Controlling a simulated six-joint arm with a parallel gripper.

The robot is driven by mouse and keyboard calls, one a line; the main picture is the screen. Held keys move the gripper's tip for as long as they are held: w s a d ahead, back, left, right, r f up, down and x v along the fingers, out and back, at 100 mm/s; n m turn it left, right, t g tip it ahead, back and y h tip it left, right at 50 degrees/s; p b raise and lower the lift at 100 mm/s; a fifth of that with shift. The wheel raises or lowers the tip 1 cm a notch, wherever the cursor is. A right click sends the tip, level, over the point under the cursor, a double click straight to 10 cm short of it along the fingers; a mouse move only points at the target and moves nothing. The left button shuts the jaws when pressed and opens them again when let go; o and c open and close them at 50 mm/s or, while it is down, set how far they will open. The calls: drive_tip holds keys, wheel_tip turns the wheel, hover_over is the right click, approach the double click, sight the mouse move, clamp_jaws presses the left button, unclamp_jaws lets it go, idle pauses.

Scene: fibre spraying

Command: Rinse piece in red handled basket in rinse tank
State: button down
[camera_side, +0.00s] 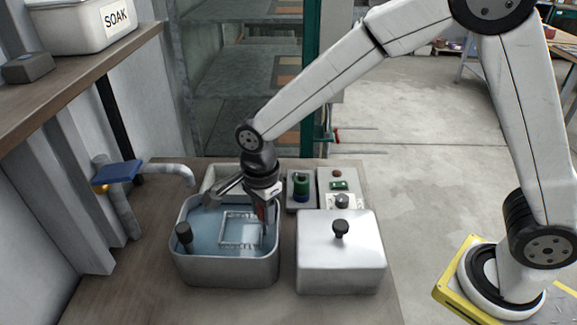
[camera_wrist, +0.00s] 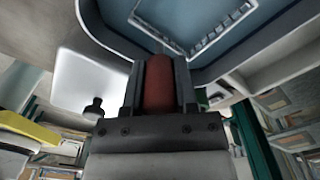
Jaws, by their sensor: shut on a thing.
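My gripper (camera_side: 262,205) is shut on the red handle (camera_side: 261,213) and points down over the right side of the open tank. In the wrist view, the red handle (camera_wrist: 158,88) sits between the two dark fingers. The rinse tank (camera_side: 225,270) is a grey metal basin holding blue water. A pale rectangular basket frame (camera_side: 241,230) shows at the water in the tank; its rim also shows in the wrist view (camera_wrist: 222,28). I cannot tell how deep the basket sits, and no piece inside it can be made out.
A lidded metal tank (camera_side: 341,262) with a black knob stands right of the open tank. A dark-knobbed object (camera_side: 184,235) is at the tank's left. A tap with a blue lever (camera_side: 117,172) is at the left. A white SOAK bin (camera_side: 80,28) sits on the shelf. A control box (camera_side: 338,184) stands behind.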

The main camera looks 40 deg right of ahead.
idle(0.3)
drive_tip(key=shift+f, duration=1.05)
drive_tip(key=shift+r, duration=0.15)
drive_tip(key=shift+r, duration=1)
drive_tip(key=shift+f, duration=0.1)
drive_tip(key=shift+f, duration=1.05)
drive_tip(key=shift+r, duration=0.2)
drive_tip(key=shift+r, duration=0.95)
